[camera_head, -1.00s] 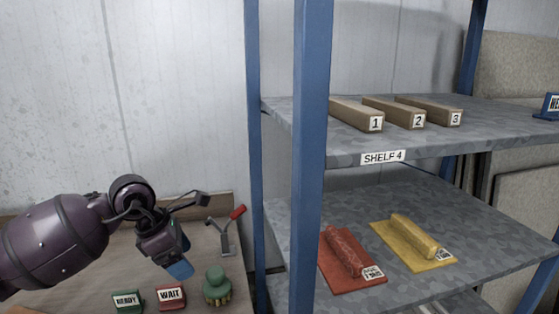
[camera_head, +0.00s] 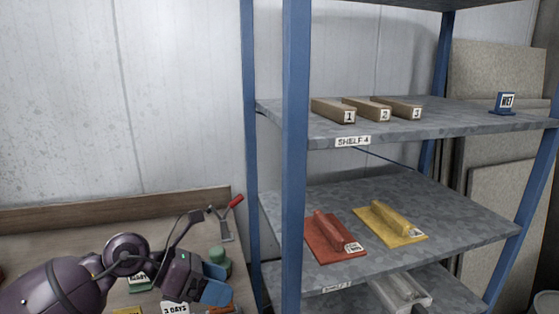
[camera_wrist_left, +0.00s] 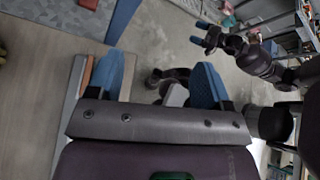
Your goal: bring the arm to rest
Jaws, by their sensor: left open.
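My left gripper (camera_head: 214,287) has blue fingertips and is at the bottom left of the head view, over the wooden bench (camera_head: 60,240). In the left wrist view my left gripper (camera_wrist_left: 155,82) is open, its two blue fingers wide apart with nothing held between them. My right gripper (camera_wrist_left: 199,32) shows small in the left wrist view, with its two blue tips apart and nothing seen between them.
A blue-posted rack (camera_head: 296,150) stands right of my left gripper. It bears numbered blocks (camera_head: 380,110), a red float (camera_head: 330,240) and a yellow float (camera_head: 392,225). A green container (camera_head: 219,262), a red-handled tool (camera_head: 226,218) and signs (camera_head: 175,308) are close by on the bench.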

